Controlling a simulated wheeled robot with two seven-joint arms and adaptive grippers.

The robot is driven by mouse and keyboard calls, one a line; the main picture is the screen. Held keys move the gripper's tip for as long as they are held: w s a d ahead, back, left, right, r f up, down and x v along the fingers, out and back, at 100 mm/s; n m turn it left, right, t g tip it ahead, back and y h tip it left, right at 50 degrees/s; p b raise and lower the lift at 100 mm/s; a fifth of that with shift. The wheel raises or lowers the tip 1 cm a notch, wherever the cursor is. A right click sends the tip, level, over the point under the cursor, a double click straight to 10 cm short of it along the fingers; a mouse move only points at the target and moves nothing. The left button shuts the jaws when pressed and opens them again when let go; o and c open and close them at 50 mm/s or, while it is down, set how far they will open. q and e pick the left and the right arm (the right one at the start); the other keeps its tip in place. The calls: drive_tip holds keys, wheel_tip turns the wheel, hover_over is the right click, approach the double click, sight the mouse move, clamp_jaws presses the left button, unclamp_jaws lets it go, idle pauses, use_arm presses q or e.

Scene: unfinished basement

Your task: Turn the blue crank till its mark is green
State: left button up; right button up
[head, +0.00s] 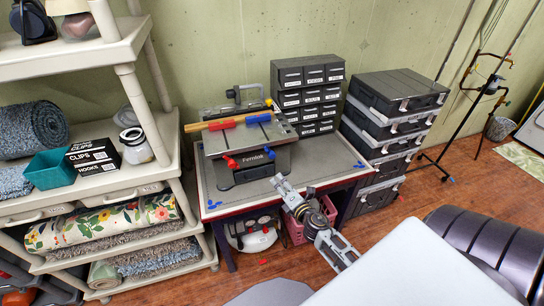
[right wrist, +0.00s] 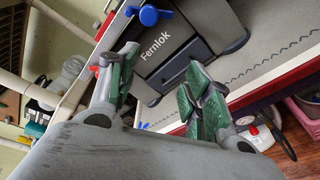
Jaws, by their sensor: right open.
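The blue crank (head: 269,153) is on the front of the grey Fernlok bench tool (head: 225,176), right of a red crank (head: 231,161). The blue crank also shows at the top of the right wrist view (right wrist: 148,15); I cannot make out the colour of its mark. My right gripper (head: 312,215) is open and empty, in front of the table's front edge and below and right of the crank in the head view. In the right wrist view its two green-padded fingers (right wrist: 160,88) are spread apart, not touching the crank. My left gripper is not in view.
The tool stands on a grey-topped table (head: 325,172) with small blue pieces near its corners. Black drawers (head: 308,75) stand behind, stacked black cases (head: 397,92) to the right. A loaded cream shelf (head: 150,110) stands close on the left. Wooden floor is open at right.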

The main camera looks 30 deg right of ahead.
drive_tip(key=shift+d+r+n+t+h, duration=0.15)
drive_tip(key=shift+d+r+n+h, duration=0.25)
drive_tip(key=shift+n, duration=1.85)
drive_tip(key=shift+d+r+n+t+h, duration=0.2)
drive_tip(key=shift+r+n, duration=0.45)
drive_tip(key=shift+n, duration=1.55)
drive_tip(key=shift+d+r+n+t+h, duration=0.15)
drive_tip(key=shift+r+n+h, duration=0.3)
drive_tip(key=shift+n, duration=1.8)
drive_tip(key=shift+w, duration=0.2)
drive_tip(key=p, duration=0.1)
approach(273, 157)
drive_tip(key=shift+w, duration=1.3)
drive_tip(key=shift+w+d+p, duration=0.1)
drive_tip(key=shift+w+d, duration=0.25)
drive_tip(key=shift+w, duration=1)
drive_tip(key=shift+w+d+p, duration=0.1)
drive_tip(key=shift+w+d, duration=0.25)
drive_tip(key=shift+w, duration=1.05)
drive_tip(key=shift+w+d+p, duration=0.1)
drive_tip(key=shift+w+d, duration=0.3)
drive_tip(key=shift+w, duration=0.95)
drive_tip(key=shift+c, duration=0.2)
